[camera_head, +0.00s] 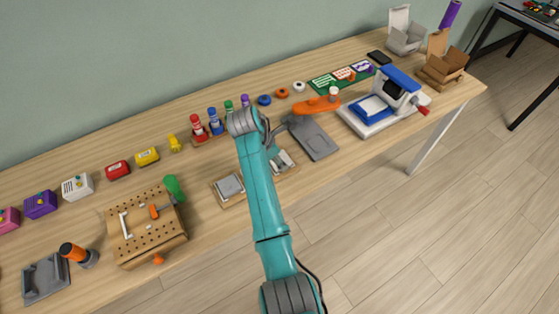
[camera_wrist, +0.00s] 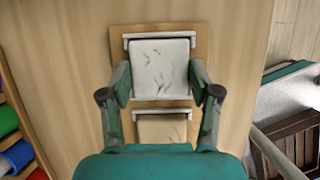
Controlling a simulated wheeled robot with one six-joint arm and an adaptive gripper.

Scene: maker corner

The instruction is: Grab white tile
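The white tile (camera_wrist: 160,68), marked with thin dark lines, lies in a holder with pale end bars on a wooden board (camera_wrist: 203,42) in the wrist view. My gripper (camera_wrist: 159,82) is open, with one green finger on each side of this tile. Whether the fingertips touch its sides, I cannot tell. A beige tile (camera_wrist: 161,129) lies in a second holder nearer the gripper's base, partly hidden by it. In the head view a pale tile (camera_head: 281,160) shows right of my arm, and a grey tile (camera_head: 229,184) left of it. My arm hides the space between them.
A pegboard block (camera_head: 145,228) with a green-handled tool stands to the left. A grey plate (camera_head: 315,138) and a press with a blue top (camera_head: 399,83) are to the right. Coloured bottles (camera_head: 215,122) stand behind my arm. The table's front edge is close.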

